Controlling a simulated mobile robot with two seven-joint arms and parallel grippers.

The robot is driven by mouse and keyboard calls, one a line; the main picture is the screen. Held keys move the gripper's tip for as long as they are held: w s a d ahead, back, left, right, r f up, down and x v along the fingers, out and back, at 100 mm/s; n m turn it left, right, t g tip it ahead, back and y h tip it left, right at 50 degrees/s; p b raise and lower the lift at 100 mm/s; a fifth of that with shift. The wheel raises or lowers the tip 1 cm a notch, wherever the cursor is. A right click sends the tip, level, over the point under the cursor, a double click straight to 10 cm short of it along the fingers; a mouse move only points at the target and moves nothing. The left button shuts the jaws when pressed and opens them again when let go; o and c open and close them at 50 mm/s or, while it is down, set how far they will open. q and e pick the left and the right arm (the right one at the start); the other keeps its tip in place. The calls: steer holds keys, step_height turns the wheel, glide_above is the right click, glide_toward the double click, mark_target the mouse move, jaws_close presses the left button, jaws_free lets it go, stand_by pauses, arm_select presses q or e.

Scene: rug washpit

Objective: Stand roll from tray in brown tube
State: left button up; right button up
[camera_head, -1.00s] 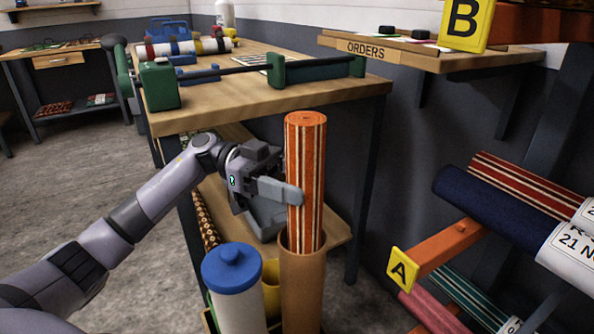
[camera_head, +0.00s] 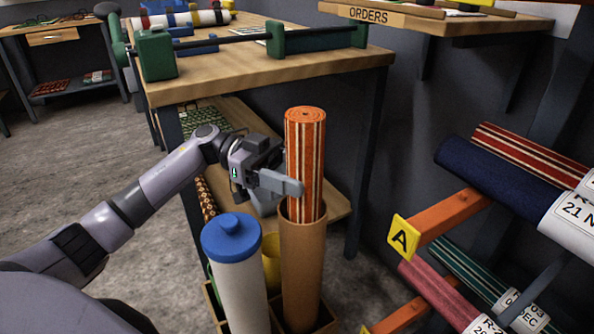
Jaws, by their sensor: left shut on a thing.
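The orange, red and cream striped roll (camera_head: 306,150) stands upright with its lower end inside the brown tube (camera_head: 302,265). Its upper part sticks out above the tube's rim. My left gripper (camera_head: 290,185) is shut on the roll from the left, just above the rim. One finger shows across the roll's left side; the other is hidden. The brown tube stands upright in a low wooden holder (camera_head: 262,328) on the floor. My right gripper is not in view. I cannot make out the tray.
A white tube with a blue lid (camera_head: 234,265) stands left of the brown tube, with a yellow tube (camera_head: 271,262) behind. The workbench (camera_head: 225,85) is behind. At right, a rack arm with the yellow A sign (camera_head: 403,238) holds rolls, including a navy one (camera_head: 500,180).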

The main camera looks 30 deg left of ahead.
arm_select(q)
steer(key=o, duration=1.5)
steer(key=shift+o, duration=0.2)
step_height(320, 180, up, 19)
steer(key=p, duration=0.6)
steer(key=shift+p, duration=0.4)
steer(key=shift+r, duration=0.6)
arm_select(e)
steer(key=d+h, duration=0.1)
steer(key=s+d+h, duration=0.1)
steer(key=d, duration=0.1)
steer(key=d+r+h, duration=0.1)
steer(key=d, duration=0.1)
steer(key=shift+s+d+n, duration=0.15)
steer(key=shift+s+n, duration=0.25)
